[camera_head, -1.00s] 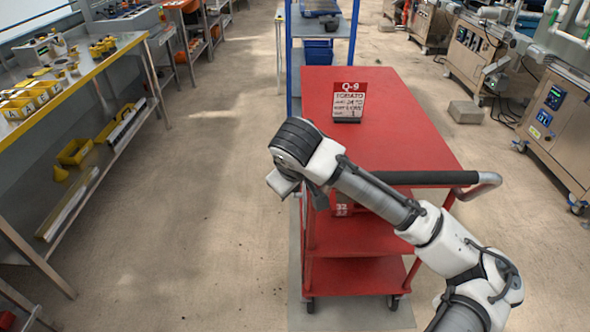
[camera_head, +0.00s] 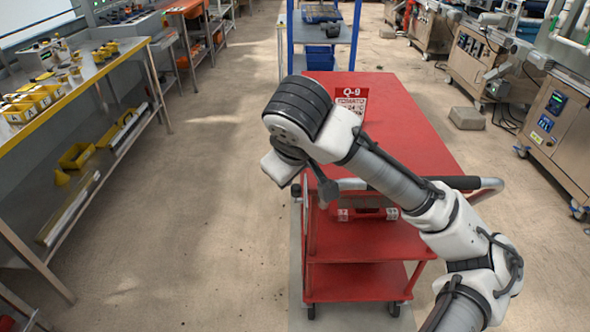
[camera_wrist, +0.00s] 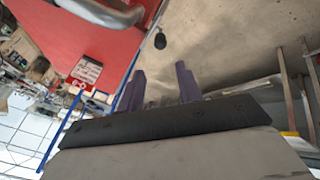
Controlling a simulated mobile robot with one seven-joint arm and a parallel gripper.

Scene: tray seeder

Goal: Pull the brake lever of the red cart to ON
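The red cart (camera_head: 415,125) stands ahead in the head view, with a handle (camera_head: 455,183) across its near end. A black knob (camera_head: 296,190), which looks like the brake lever's end, shows at the cart's near left edge. In the wrist view the knob (camera_wrist: 160,41) sits on a short stalk beside the red top, beyond my fingertips and roughly in line with the gap between them. My gripper (camera_wrist: 160,68) is open, with two purplish fingers apart and nothing between them. In the head view my wrist hides the fingers. I cannot read the lever's ON or OFF marking.
A Q-9 sign (camera_head: 350,100) stands on the cart top, partly covered by my wrist. A red box (camera_head: 365,214) with white labels is below the handle. A workbench (camera_head: 75,90) runs along the left, machines (camera_head: 550,120) on the right. Floor left of the cart is clear.

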